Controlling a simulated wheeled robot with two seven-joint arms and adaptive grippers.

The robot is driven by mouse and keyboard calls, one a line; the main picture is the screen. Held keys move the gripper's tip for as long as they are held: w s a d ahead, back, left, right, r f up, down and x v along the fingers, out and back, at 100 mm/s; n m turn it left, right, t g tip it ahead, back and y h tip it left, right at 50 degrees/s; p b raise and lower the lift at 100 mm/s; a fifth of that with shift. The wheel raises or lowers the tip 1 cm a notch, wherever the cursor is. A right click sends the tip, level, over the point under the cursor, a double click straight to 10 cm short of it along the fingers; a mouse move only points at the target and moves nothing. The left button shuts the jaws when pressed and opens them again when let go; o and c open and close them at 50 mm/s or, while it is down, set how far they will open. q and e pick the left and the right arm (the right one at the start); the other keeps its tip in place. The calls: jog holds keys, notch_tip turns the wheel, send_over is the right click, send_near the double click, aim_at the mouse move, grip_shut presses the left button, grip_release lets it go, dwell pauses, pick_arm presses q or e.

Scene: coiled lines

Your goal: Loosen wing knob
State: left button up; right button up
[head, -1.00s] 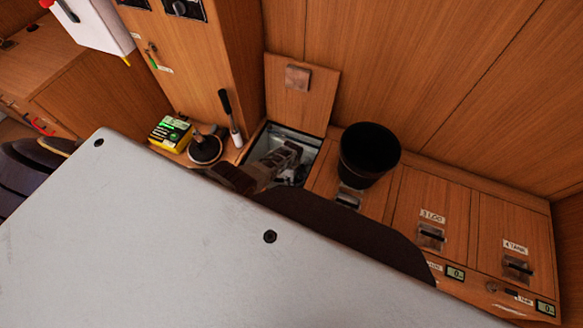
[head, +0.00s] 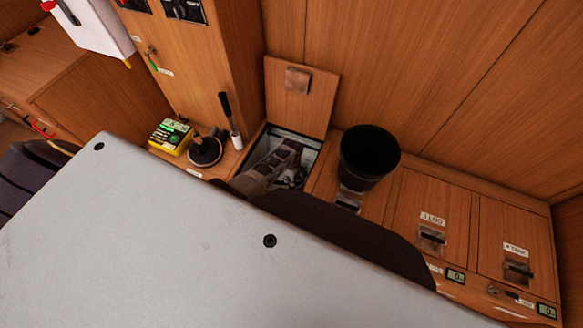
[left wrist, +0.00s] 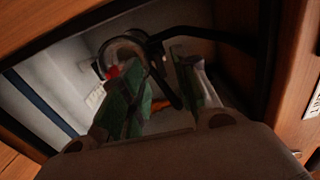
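My left gripper (head: 287,152) reaches down into an open compartment (head: 314,142) in the wooden bench. In the left wrist view its two green-padded fingers (left wrist: 157,62) stand apart. Between and just beyond them is a dark bar-like part (left wrist: 163,82). A round clear-topped fitting with a dark ring (left wrist: 124,47) sits behind the left finger, with a small red part (left wrist: 113,72) beside it. I cannot make out the wing knob for certain; the fingers cover part of the fitting. I cannot tell whether the fingers touch anything. My right gripper is not in view.
The compartment's lid (head: 298,95) stands open against the wall. A black bucket (head: 369,157) stands on the bench just right of the opening. Left of it are a plunger-like tool (head: 205,148), a black-handled brush (head: 231,122) and a yellow-green box (head: 170,135). A black hose (left wrist: 215,36) crosses the compartment.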

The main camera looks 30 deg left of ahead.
pick_arm(q)
notch_tip(320, 180, up, 9)
jog(key=shift+f, duration=0.2)
dwell(0.8)
jog(key=shift+s, duration=0.1)
dwell(0.7)
